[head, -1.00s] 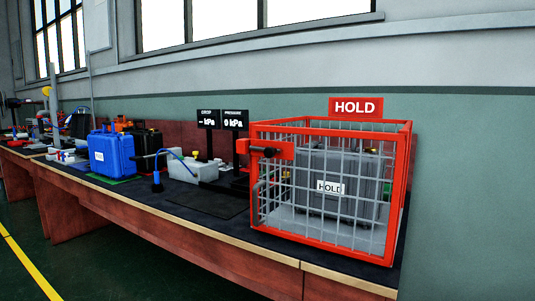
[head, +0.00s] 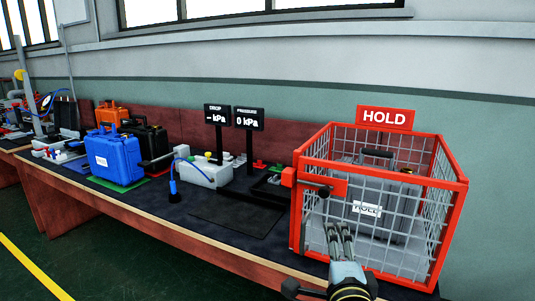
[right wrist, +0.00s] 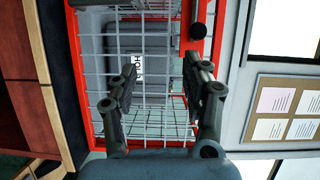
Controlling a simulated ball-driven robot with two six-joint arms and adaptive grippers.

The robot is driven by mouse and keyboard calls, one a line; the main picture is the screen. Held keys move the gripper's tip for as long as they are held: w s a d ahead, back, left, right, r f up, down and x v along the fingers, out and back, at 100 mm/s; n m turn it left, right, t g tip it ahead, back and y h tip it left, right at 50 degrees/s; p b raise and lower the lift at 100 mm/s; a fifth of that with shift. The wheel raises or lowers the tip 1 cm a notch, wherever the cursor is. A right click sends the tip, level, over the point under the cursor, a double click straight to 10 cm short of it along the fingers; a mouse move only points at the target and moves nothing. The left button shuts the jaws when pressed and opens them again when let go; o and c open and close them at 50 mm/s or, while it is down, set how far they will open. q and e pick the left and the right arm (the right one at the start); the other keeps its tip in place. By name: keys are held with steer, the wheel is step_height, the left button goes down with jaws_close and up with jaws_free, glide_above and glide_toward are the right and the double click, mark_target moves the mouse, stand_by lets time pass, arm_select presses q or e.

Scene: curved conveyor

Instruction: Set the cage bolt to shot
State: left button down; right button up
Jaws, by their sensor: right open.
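The bolt (head: 324,191) is a dark bar with a round knob on a red plate at the cage's upper front left. The dark round knob also shows in the right wrist view (right wrist: 198,31). My right gripper (head: 338,228) is open and empty, below the bolt in the picture and in front of the mesh. My left gripper is not in view.
A grey case (head: 378,188) with a HOLD label is inside the cage. A red HOLD sign (head: 386,118) tops it. Left of it stand two kPa displays (head: 248,119), a pale unit (head: 205,174) and a blue case (head: 112,158). A dark mat (head: 235,215) is bare.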

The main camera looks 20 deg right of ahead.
steer(key=p, duration=0.1)
glide_toward(324, 194)
steer(key=shift+m, duration=0.3)
steer(key=x, duration=1)
steer(key=shift+w+d+p, duration=0.2)
steer(key=shift+w+p, duration=0.15)
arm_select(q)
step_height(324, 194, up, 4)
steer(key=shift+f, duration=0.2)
arm_select(e)
steer(key=shift+t, duration=0.3)
jaws_close()
